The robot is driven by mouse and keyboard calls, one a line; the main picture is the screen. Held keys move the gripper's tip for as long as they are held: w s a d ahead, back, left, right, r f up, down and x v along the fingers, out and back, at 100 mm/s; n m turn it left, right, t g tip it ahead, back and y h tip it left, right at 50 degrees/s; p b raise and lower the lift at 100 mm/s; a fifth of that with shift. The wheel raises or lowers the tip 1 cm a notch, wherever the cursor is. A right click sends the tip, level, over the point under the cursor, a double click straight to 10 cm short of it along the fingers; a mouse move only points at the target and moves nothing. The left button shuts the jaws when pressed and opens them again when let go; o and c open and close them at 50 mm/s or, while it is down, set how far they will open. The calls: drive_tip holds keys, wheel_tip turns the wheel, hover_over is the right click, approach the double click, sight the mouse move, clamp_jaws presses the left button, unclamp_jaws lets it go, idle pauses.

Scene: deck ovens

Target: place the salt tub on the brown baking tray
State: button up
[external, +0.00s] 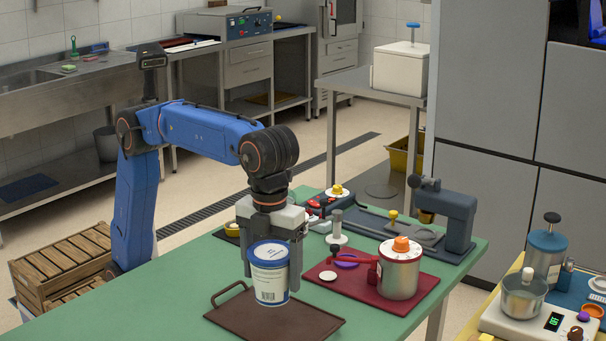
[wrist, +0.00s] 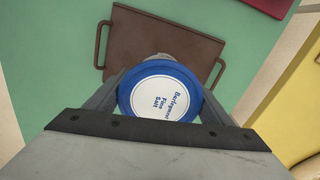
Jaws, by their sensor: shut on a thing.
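The salt tub (external: 270,275) is white with a blue lid and stands upright between the fingers of my gripper (external: 272,262). The brown baking tray (external: 232,316) lies on the green table with a handle at each end. The tub is over the tray in both views, and the tray (wrist: 150,35) shows beyond the lid in the wrist view. I cannot tell whether the tub's base touches the tray.
A dark red mat (external: 420,290) right of the tray holds a metal canister with an orange knob (external: 400,270), a purple item and a white disc. A blue-grey press (external: 455,215) stands behind. The green table (external: 165,300) is clear left of the tray.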

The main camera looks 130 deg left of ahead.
sight(271, 251)
drive_tip(key=shift+f, duration=2.65)
drive_tip(key=shift+f, duration=0.1)
drive_tip(key=o, duration=1.7)
drive_tip(key=shift+o, duration=0.2)
wheel_tip(271, 251, up, 12)
drive_tip(key=shift+f, duration=0.15)
drive_tip(key=shift+r, duration=0.25)
